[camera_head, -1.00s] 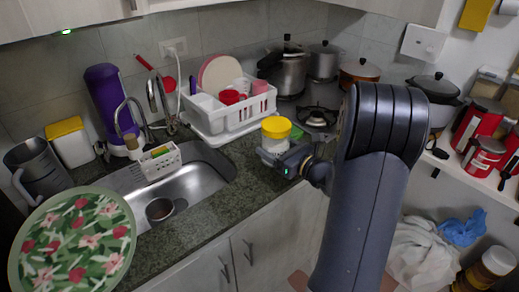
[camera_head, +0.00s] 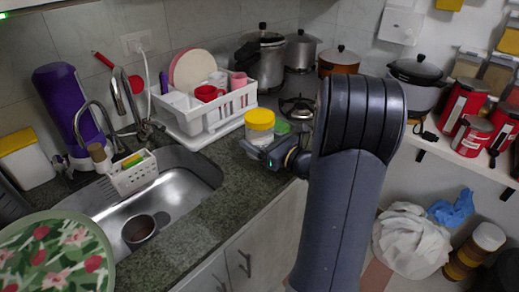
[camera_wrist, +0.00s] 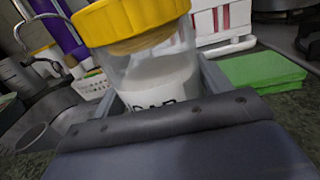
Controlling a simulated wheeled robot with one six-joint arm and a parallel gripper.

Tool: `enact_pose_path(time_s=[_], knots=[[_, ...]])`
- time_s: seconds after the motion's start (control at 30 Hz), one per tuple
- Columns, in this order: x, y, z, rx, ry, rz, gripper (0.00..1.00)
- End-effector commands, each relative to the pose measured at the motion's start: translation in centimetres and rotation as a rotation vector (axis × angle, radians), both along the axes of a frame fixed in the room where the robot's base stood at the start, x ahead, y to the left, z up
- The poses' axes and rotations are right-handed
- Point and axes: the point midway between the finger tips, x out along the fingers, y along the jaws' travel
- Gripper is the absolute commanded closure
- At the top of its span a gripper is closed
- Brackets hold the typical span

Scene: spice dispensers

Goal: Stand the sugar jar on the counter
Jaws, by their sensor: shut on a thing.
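The sugar jar (camera_head: 259,128) is a clear jar with a yellow lid and white contents. In the wrist view the jar (camera_wrist: 155,75) is upright or slightly tilted, with part of a dark-lettered label showing. My gripper (camera_head: 262,149) is shut on the jar, one finger on each side of its lower part. The jar is over the dark green counter (camera_head: 225,205), near its front edge; I cannot tell whether its base touches, as the gripper hides it.
A white dish rack (camera_head: 215,115) with dishes stands behind the jar. A green sponge or cloth stack (camera_wrist: 262,71) lies close beside it. The sink (camera_head: 165,190) is to the left, the stove burner (camera_head: 297,107) to the back right. Bare counter lies in front of the rack.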

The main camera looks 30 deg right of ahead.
Motion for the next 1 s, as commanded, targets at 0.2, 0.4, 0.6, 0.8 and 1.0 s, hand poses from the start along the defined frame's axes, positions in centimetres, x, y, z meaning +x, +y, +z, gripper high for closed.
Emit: enact_pose_path(time_s=[0.2, 0.4, 0.6, 0.8, 1.0], knots=[[0.0, 0.0, -2.7, 0.003, 0.001, 0.000, 0.72], [0.0, 0.0, -3.3, 0.000, -0.003, 0.000, 0.72], [0.0, 0.0, -3.5, -0.001, -0.003, 0.000, 0.72], [0.0, 0.0, -3.6, 0.000, 0.001, 0.000, 0.16], [0.0, 0.0, -3.6, 0.000, 0.001, 0.000, 0.06]])
